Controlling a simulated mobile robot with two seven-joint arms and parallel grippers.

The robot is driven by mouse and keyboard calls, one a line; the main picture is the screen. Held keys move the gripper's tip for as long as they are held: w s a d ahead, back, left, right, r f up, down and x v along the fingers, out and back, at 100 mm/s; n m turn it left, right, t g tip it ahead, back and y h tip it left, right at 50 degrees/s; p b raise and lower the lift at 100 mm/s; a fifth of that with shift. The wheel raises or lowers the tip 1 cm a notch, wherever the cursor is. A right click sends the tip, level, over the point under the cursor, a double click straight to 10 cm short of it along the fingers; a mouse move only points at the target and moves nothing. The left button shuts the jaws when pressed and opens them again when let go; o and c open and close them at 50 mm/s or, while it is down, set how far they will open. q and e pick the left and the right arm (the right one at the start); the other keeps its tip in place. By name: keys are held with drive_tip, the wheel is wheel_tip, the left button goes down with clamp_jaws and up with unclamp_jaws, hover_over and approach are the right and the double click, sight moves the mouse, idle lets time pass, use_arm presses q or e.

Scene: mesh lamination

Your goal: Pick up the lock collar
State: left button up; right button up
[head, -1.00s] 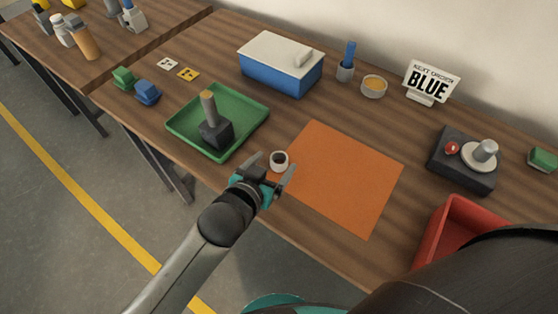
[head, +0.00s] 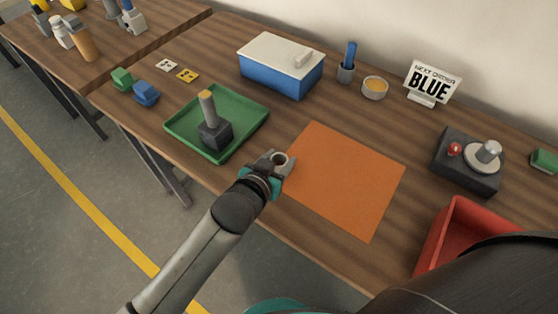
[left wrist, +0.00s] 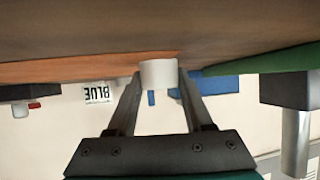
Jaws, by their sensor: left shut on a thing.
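The lock collar (head: 280,159) is a small white ring with a dark hole. It is at the left edge of the orange mat (head: 345,180). My left gripper (head: 279,161) is shut on the collar, with one finger on each side of it. In the left wrist view the collar (left wrist: 158,73) shows as a white cylinder between the two fingertips (left wrist: 158,80). I cannot tell whether it still touches the table. My right gripper is not in view.
A green tray (head: 178,126) with a dark block and upright post (head: 213,128) stands just left of the gripper. A blue box (head: 275,75) is behind. A red bin (head: 440,228) and a dark fixture (head: 460,175) are to the right. The mat is bare.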

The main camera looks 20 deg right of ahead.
use_arm(q)
clamp_jaws()
drive_tip(key=shift+r, duration=0.1)
